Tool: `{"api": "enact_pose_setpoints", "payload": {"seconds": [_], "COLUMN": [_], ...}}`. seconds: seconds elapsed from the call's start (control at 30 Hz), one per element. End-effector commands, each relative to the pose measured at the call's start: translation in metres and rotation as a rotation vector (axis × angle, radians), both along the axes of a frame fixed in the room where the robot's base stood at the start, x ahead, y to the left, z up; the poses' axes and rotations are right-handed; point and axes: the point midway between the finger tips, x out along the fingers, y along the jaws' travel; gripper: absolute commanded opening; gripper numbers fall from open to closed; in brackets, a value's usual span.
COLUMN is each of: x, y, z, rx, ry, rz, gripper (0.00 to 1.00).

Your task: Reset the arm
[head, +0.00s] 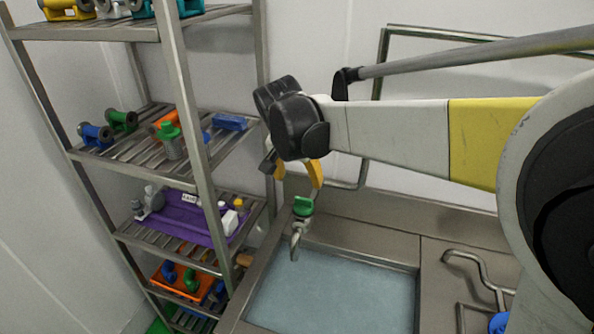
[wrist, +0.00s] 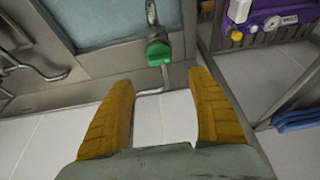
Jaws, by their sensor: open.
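My gripper (head: 297,172) hangs at the end of my arm, above and behind the sink's left back corner in the head view. In the wrist view my gripper (wrist: 162,100) shows its two yellow fingers spread wide, with nothing between them but the floor and a bent pipe beyond. A tap with a green handle (head: 303,205) stands just below the gripper in the head view. The green handle (wrist: 158,52) also shows beyond the fingertips in the wrist view, apart from them.
A metal shelf rack (head: 185,90) stands at the left with coloured fittings and a purple tray (head: 180,222). A water-filled sink (head: 335,295) lies below the arm. A bent metal pipe (head: 480,265) is at the right. A wall frame (head: 440,34) is behind.

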Motion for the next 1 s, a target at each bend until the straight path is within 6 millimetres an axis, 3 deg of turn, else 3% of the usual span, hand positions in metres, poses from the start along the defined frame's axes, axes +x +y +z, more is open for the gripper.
{"api": "enact_pose_setpoints", "payload": {"seconds": [0.17,0.27,0.47,0.6,0.8,1.0], "x": [-0.007,-0.024,-0.086,-0.132,-0.195,-0.233], "y": [-0.007,-0.025,-0.075,-0.103,-0.132,-0.146], "z": [0.000,-0.001,-0.010,-0.028,-0.067,-0.102], "rx": [0.004,0.009,0.021,0.019,-0.003,-0.033], "ry": [-0.003,-0.010,-0.049,-0.090,-0.156,-0.209], "rz": [0.010,0.041,0.148,0.223,0.320,0.382], "gripper": [0.68,0.68,0.68,0.68,0.68,0.68]}}
